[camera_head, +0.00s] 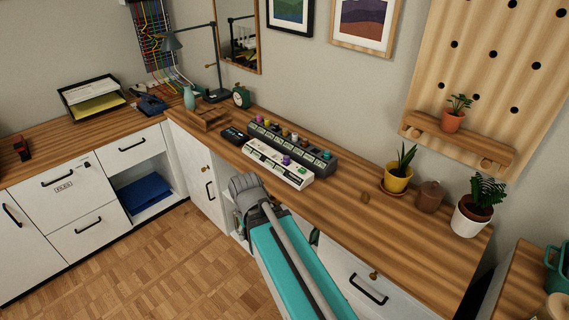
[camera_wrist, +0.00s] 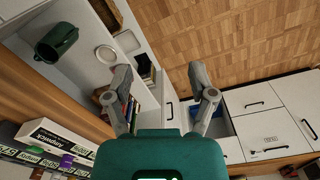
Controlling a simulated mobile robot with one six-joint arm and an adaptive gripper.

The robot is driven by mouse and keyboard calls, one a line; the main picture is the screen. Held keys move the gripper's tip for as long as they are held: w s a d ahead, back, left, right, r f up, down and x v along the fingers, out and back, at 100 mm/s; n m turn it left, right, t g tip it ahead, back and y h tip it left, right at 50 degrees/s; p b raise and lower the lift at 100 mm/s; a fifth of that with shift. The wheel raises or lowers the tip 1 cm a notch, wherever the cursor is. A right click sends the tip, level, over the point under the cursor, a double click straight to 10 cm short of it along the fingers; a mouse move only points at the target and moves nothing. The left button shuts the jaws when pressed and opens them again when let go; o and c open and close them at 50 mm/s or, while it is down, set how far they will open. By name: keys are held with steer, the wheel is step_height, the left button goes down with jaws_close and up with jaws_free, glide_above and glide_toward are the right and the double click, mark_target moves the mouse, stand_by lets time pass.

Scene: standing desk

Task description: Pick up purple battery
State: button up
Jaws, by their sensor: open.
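A purple battery (camera_head: 286,160) sits in the front white charging rack (camera_head: 262,170) on the wooden desk. Another purple-topped item (camera_head: 259,118) stands at the left end of the dark rack (camera_head: 300,146) behind it. A small purple piece (camera_wrist: 67,161) shows among the racks at the lower left of the wrist view, partly cut off. My gripper (camera_wrist: 160,80) is open, with nothing between its spread fingers. It is in front of and below the desk edge, apart from the racks. In the head view my own arm largely hides it.
A black device (camera_head: 233,134) and a wooden organiser (camera_head: 205,118) stand left of the racks. Potted plants and a brown jar (camera_head: 430,196) stand to the right. Open shelves with a dark green mug (camera_wrist: 56,42) and books are beside my gripper.

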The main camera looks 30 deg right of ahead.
steer(key=w+d+n+h+b, duration=0.4)
steer(key=w, duration=0.1)
steer(key=w+d+f+n+t+h+b, duration=0.1)
steer(key=w+d+n+h+b, duration=0.3)
steer(key=w+n, duration=0.1)
steer(key=w+d+f+n+h+b, duration=0.1)
steer(key=w+d+n+h+b, duration=0.3)
steer(key=w, duration=0.3)
steer(key=shift+n+t+h+b, duration=0.4)
steer(key=shift+n+h, duration=0.1)
steer(key=shift+n, duration=0.2)
steer(key=n+t+h+b, duration=0.1)
steer(key=n+h+b, duration=0.3)
steer(key=n, duration=0.1)
glide_toward(285, 159)
steer(key=s+a+f, duration=0.1)
steer(key=a+f, duration=0.1)
steer(key=shift+w+a+r+n+t+h, duration=0.1)
steer(key=shift+a+r+n+t+h, duration=0.25)
steer(key=shift+r, duration=0.25)
steer(key=shift+d, duration=0.2)
steer(key=shift+w+d, duration=0.25)
steer(key=shift+d, duration=1.1)
steer(key=shift+w+d, duration=0.3)
steer(key=shift+d, duration=1.1)
steer(key=shift+w+d, duration=0.25)
steer(key=shift+d, duration=1.1)
